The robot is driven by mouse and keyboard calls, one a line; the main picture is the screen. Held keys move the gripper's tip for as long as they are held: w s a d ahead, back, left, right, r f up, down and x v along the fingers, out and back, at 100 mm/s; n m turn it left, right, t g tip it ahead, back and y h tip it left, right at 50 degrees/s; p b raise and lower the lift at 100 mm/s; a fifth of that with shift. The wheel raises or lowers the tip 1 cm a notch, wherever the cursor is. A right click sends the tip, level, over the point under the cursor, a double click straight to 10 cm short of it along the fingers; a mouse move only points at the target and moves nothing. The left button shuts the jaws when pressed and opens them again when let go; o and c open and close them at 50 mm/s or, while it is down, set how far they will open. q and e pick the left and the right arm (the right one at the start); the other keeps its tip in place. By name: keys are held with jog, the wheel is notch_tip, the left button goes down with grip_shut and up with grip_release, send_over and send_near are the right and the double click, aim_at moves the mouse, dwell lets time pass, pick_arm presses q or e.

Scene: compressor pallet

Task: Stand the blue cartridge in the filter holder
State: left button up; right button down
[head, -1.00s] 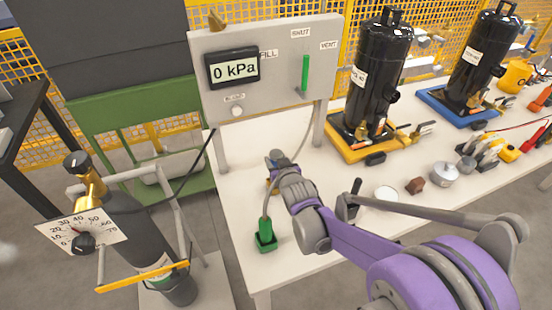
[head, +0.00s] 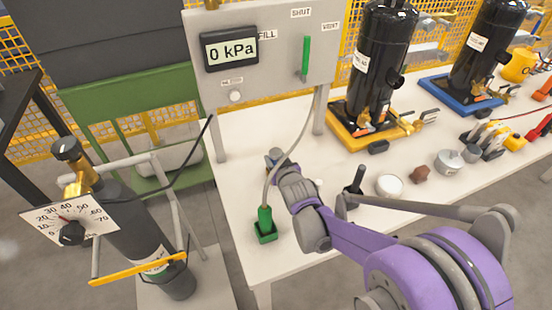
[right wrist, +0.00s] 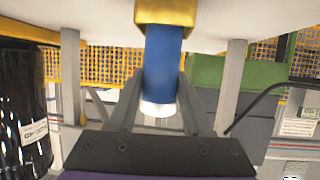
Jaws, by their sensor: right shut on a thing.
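The blue cartridge (right wrist: 164,52) is between the fingers of my right gripper (right wrist: 162,78), with its white end toward the palm side of the right wrist view. Its other end meets a gold cup (right wrist: 166,12), which looks like the filter holder, by the white table. The cup's rim covers that end, so how deep it sits cannot be told. In the head view my right gripper (head: 276,158) is low over the table below the gauge panel, and my wrist hides the cartridge and holder. My left gripper is not in view.
The gauge panel (head: 264,75) reads 0 kPa. A green plug (head: 265,225) with a hose stands at the table's front left. Black compressors (head: 380,65) stand in yellow and blue trays to the right. Small parts lie in front of them. A gas cylinder (head: 135,225) stands left.

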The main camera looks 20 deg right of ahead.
jog(key=shift+f+b, duration=0.45)
jog(key=shift+f, duration=0.15)
jog(key=shift+c, duration=1.3)
grip_release()
jog(key=p+v, duration=0.1)
jog(key=v, duration=0.6)
jog(key=shift+s, duration=0.25)
jog(key=shift+r, duration=0.25)
